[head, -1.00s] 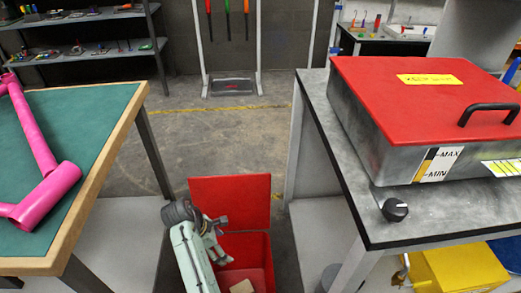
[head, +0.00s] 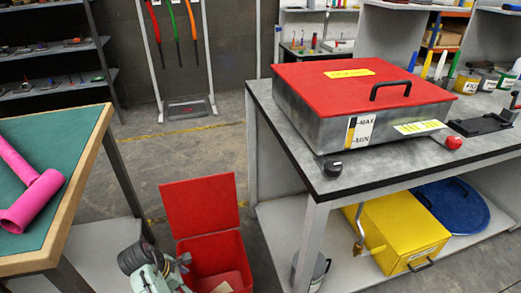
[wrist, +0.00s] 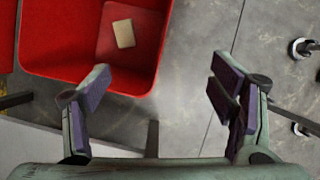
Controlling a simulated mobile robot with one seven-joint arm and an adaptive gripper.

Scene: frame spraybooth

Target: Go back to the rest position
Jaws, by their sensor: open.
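My gripper (wrist: 158,105) is open and empty in the wrist view, its two purple-padded fingers wide apart above the grey floor. The open red bin (wrist: 85,85) lies just beyond the left finger, with a small tan block (wrist: 123,34) on its bottom. In the head view my gripper (head: 184,262) shows at the lower left, in front of the red bin (head: 236,245), whose red lid (head: 201,204) stands upright at the back. My arm covers part of the bin's left side.
A green-topped table (head: 75,135) with a pink tube frame (head: 35,200) stands at left. A grey bench (head: 375,178) at right carries a red-lidded metal tank (head: 365,90). A yellow box (head: 400,235) and blue lid (head: 450,208) sit on its lower shelf. Floor behind the bin is clear.

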